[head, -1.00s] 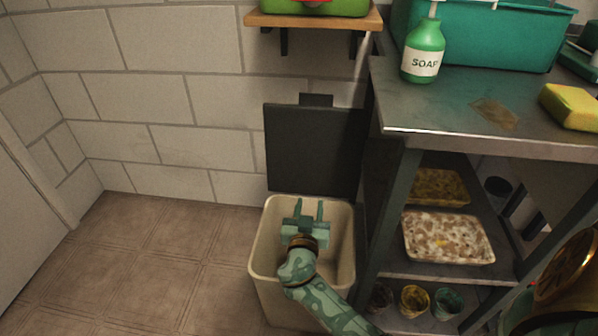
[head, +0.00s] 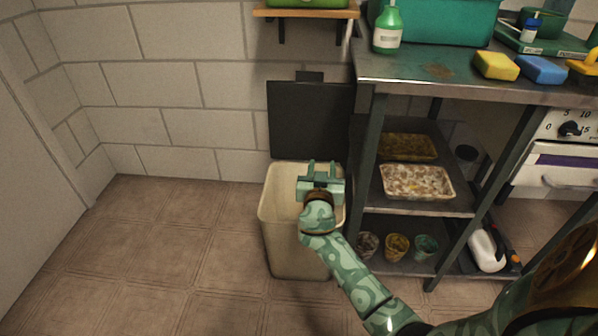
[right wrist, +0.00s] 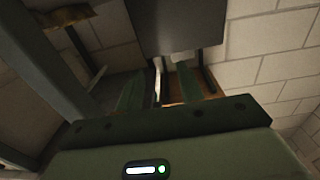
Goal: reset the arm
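My right gripper (head: 321,170) is above the right part of the cream bin (head: 277,222), near its back rim. Its two fingers are parallel and apart, with nothing seen between them. The fingers also show apart in the right wrist view (right wrist: 160,92). The bin's dark lid (head: 310,120) stands upright behind it. The part of the bin's inside that shows looks empty; my arm hides the rest. My left gripper is not in view.
A metal bench (head: 440,72) stands right of the bin, holding a soap bottle (head: 387,28), a yellow sponge (head: 496,66) and a blue sponge (head: 542,70). Trays and small pots sit on its lower shelves. A wooden shelf (head: 305,13) is above the lid. Floor to the left is clear.

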